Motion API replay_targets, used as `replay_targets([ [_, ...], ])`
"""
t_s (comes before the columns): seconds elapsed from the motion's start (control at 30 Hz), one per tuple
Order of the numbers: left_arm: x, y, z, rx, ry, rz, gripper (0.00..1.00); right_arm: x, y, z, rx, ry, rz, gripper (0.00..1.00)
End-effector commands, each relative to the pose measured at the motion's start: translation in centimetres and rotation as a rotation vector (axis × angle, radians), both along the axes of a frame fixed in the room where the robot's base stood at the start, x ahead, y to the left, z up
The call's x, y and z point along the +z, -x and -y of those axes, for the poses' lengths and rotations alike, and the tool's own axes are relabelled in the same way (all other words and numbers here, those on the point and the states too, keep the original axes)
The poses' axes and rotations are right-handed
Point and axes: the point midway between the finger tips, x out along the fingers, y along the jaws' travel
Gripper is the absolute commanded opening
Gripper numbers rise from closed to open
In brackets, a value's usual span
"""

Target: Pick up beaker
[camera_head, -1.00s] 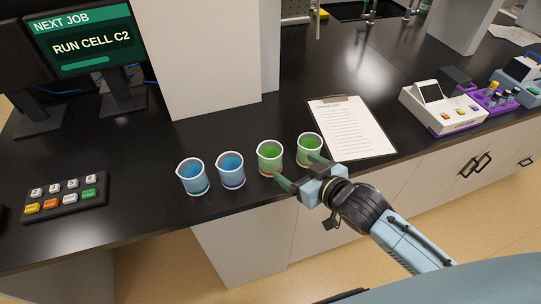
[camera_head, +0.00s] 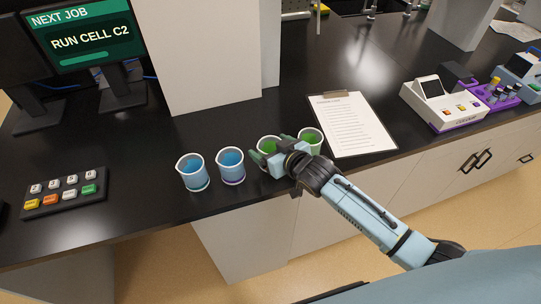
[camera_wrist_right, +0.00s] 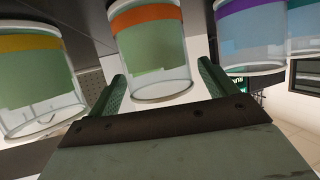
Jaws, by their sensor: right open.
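Four glass beakers stand in a row near the counter's front edge. Two hold blue liquid: the far-left beaker (camera_head: 193,175) and the one next to it (camera_head: 231,168). Two hold green liquid: the third beaker (camera_head: 267,143), partly hidden by my gripper, and the right-end beaker (camera_head: 312,138). My right gripper (camera_head: 270,146) is open and empty at the third beaker. In the right wrist view, that beaker (camera_wrist_right: 150,50) has an orange band and sits ahead between the open fingers (camera_wrist_right: 162,72). Whether they touch it is unclear. My left gripper is not seen.
A yellow-banded beaker (camera_wrist_right: 35,75) and a purple-banded beaker (camera_wrist_right: 250,40) flank the fingers closely. A clipboard (camera_head: 350,125) lies to the right. A button pad (camera_head: 65,195) and monitor (camera_head: 88,40) are at left. A white pillar (camera_head: 210,60) stands behind.

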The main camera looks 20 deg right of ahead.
Motion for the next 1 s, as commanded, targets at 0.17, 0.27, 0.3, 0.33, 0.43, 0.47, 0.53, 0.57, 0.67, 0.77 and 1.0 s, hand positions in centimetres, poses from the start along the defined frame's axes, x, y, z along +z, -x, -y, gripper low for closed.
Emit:
replay_targets([
  [0.17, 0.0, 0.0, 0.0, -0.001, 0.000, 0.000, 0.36, -0.2, -0.3, -0.1, 0.000, 0.000, 0.000, 0.84],
  [0.27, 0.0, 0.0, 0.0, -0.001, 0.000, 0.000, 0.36, -0.2, -0.3, -0.1, 0.000, 0.000, 0.000, 0.84],
  [0.3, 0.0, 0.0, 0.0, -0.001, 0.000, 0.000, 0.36, -0.1, -0.3, -0.1, 0.000, 0.000, 0.000, 0.82],
  [0.33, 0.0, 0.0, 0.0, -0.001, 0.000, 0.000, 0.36, -0.1, -0.3, -0.1, 0.000, 0.000, 0.000, 0.78],
  [0.43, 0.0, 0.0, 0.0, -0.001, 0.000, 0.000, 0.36, -0.2, -0.3, -0.1, 0.000, 0.000, -0.001, 0.65],
  [0.47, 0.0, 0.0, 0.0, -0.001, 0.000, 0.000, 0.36, -0.2, -0.3, -0.1, 0.000, 0.000, -0.001, 0.61],
  [0.53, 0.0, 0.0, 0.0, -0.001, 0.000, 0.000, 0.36, -0.1, -0.3, -0.1, 0.000, 0.000, -0.001, 0.51],
  [0.57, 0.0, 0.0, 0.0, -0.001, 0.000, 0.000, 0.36, -0.1, -0.3, -0.1, 0.000, 0.000, -0.001, 0.48],
  [0.67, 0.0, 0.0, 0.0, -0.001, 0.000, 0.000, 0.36, -0.1, -0.3, -0.1, 0.000, 0.000, 0.000, 0.37],
  [0.77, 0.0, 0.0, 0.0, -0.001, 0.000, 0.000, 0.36, -0.1, -0.3, -0.1, 0.000, 0.000, 0.000, 0.37],
  [1.0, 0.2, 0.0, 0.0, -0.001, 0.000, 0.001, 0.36, 1.2, -0.4, -0.1, 0.000, 0.000, 0.003, 0.36],
])
